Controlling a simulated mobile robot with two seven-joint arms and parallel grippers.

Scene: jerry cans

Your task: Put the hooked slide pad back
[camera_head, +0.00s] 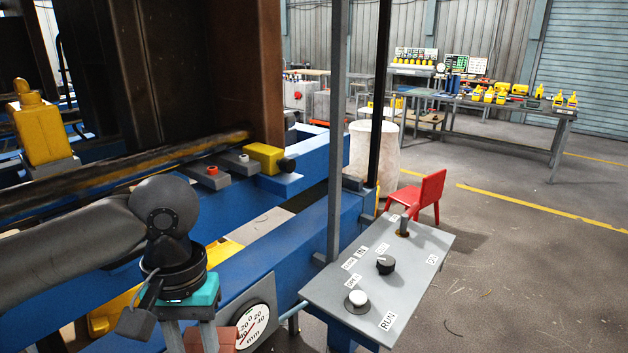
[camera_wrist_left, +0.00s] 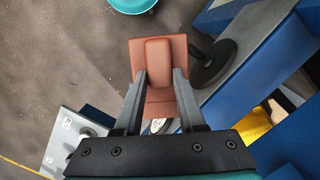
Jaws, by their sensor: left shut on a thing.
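The slide pad (camera_wrist_left: 150,50) is a reddish-brown block with a raised middle rib. In the left wrist view my left gripper (camera_wrist_left: 159,80) is shut on this rib, one grey finger on each side. In the head view my left gripper (camera_head: 192,340) is at the bottom left, pointing down, beside the blue machine frame. Part of the reddish-brown pad (camera_head: 224,341) shows at its fingers. A hook on the pad cannot be made out. My right gripper is not in view.
A dial gauge (camera_head: 252,325) and a grey control panel (camera_head: 380,275) with knobs stand right of my gripper. A blue frame (camera_head: 265,225) carries a yellow block (camera_head: 264,157). A red chair (camera_head: 428,193) stands beyond. A teal round object (camera_wrist_left: 132,4) lies over the floor.

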